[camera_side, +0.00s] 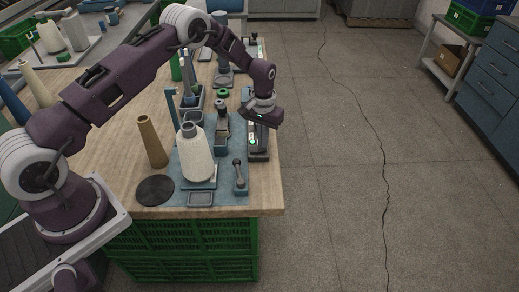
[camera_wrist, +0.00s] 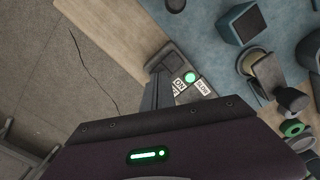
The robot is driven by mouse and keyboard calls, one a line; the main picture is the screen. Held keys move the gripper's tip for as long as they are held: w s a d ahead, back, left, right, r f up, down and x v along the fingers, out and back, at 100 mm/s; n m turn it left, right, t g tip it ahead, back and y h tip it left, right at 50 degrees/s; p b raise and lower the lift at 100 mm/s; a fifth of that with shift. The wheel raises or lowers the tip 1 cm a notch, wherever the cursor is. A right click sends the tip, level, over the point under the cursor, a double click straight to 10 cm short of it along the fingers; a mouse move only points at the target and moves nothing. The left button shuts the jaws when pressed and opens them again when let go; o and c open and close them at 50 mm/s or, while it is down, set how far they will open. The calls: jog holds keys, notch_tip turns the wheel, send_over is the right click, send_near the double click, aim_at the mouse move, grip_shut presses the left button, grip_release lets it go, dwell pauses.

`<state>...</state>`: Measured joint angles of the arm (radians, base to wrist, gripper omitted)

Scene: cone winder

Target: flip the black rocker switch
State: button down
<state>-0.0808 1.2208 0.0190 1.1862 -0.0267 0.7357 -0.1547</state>
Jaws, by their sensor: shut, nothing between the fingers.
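A grey control box (camera_side: 258,155) stands at the right edge of the wooden table, with a lit green lamp (camera_side: 253,142) on it. In the wrist view the lamp (camera_wrist: 190,77) glows beside white labels (camera_wrist: 180,84) reading "ON" and "SLOW". In the side view my gripper (camera_side: 262,124) is just above the box's far part; contact cannot be told.
A cream yarn cone (camera_side: 195,160) stands on the blue mat left of the box, with a tan cone (camera_side: 152,142) further left. A small lever part (camera_side: 240,175) is near the box's front. Beyond the table's right edge is open floor (camera_side: 340,150).

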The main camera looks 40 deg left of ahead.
jog(key=shift+f, duration=0.55)
jog(key=shift+r, duration=3.55)
